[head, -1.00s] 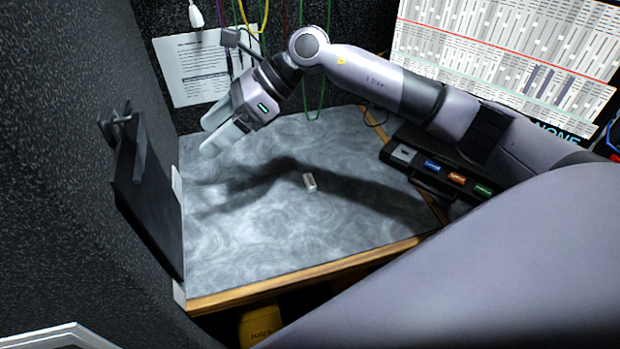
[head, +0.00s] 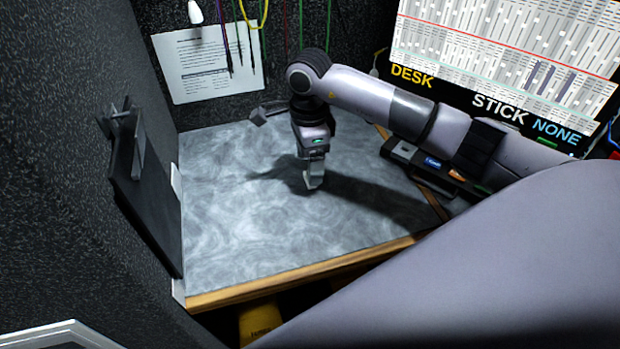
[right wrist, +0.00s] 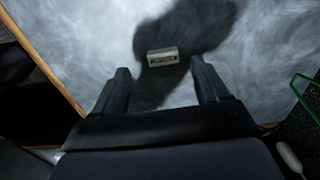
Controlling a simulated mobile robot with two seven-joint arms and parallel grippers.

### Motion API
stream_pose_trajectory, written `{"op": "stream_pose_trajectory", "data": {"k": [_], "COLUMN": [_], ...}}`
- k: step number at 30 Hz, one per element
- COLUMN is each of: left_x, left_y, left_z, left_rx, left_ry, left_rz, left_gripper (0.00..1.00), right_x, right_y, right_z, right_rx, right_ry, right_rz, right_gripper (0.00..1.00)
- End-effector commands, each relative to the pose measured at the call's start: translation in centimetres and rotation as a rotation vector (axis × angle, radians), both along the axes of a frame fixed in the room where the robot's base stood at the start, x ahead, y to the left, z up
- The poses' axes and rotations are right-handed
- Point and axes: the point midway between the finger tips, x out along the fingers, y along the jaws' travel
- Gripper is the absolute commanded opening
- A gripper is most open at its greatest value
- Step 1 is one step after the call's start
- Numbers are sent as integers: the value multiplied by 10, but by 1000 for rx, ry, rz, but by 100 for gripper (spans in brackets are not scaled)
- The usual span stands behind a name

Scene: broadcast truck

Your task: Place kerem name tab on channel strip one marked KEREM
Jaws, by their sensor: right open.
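A small pale name tab (right wrist: 163,56) with a dark marking lies on the grey table top. Its lettering is too blurred to read for certain. In the right wrist view it lies just beyond my open, empty right gripper (right wrist: 160,70), roughly centred between the fingertips and apart from them. In the head view that gripper (head: 312,184) points down close over the table and hides the tab. A dark strip unit (head: 435,166) with coloured labels stands at the table's right, partly behind my right arm. I cannot read KEREM on it. My left gripper is out of view.
The grey table top (head: 235,235) is clear around the gripper, with a wooden front edge (head: 300,283). A dark bracketed panel (head: 148,200) stands at the left. A screen (head: 510,50), a paper sheet (head: 200,68) and hanging cables are at the back.

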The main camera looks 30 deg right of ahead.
Motion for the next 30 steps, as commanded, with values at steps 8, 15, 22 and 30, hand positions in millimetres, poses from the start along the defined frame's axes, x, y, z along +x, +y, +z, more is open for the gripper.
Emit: {"op": "stream_pose_trajectory", "data": {"k": [8,15,22,30], "left_x": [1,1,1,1], "left_y": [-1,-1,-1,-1], "left_z": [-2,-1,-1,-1], "left_rx": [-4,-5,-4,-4], "left_ry": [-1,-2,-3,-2], "left_rz": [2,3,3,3], "left_gripper": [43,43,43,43], "right_x": [4,5,5,5], "right_y": [2,2,2,2], "right_z": [-37,-39,-38,-38], "right_rx": [2,2,2,2], "right_ry": [1,-1,-1,-1], "right_rz": [0,1,1,1], "right_gripper": [74,74,15,10]}}
